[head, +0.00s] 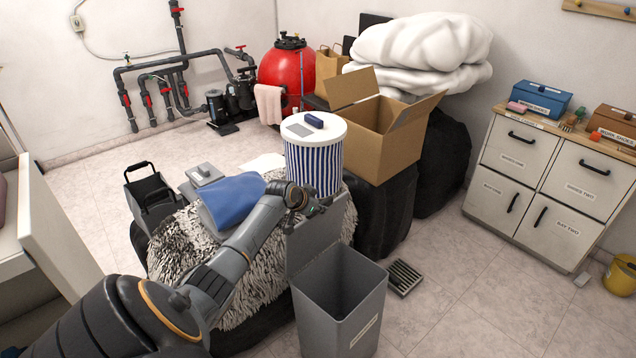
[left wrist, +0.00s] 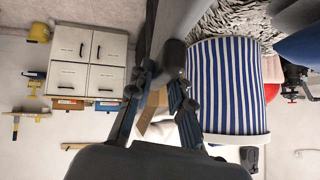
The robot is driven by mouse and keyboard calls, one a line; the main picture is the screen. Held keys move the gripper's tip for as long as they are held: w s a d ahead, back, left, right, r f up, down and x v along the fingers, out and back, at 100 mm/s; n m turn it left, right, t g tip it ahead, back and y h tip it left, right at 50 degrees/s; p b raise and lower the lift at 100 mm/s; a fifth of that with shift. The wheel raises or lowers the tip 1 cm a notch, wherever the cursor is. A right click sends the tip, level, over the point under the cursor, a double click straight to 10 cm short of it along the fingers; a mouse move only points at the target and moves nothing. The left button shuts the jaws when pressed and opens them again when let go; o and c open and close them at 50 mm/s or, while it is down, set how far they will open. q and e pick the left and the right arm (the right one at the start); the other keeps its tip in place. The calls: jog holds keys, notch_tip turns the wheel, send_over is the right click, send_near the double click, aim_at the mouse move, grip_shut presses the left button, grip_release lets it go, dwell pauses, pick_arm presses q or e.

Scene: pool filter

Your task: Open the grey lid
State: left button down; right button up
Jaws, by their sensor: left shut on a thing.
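The grey lid (head: 312,243) stands raised, roughly upright, at the back edge of the open grey bin (head: 340,300). My left gripper (head: 316,208) is at the lid's upper edge, shut on it. In the left wrist view the lid shows as a grey slab (left wrist: 178,22) seen nearly edge-on, reaching down between the fingers of my left gripper (left wrist: 164,82). My own gripper and arm hide part of the lid's top. My right gripper is in neither view.
A blue-and-white striped filter cartridge (head: 313,165) stands just behind the gripper. A shaggy rug (head: 185,245) and blue cloth (head: 232,200) lie left. A floor grate (head: 404,278) is right of the bin.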

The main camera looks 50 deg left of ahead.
pick_arm(q)
jog(key=shift+a+r, duration=0.15)
jog(key=shift+r, duration=0.05)
jog(key=c, duration=1.3)
grip_release()
jog(key=shift+o, duration=0.4)
jog(key=shift+f, duration=0.1)
jog(key=v, duration=1.2)
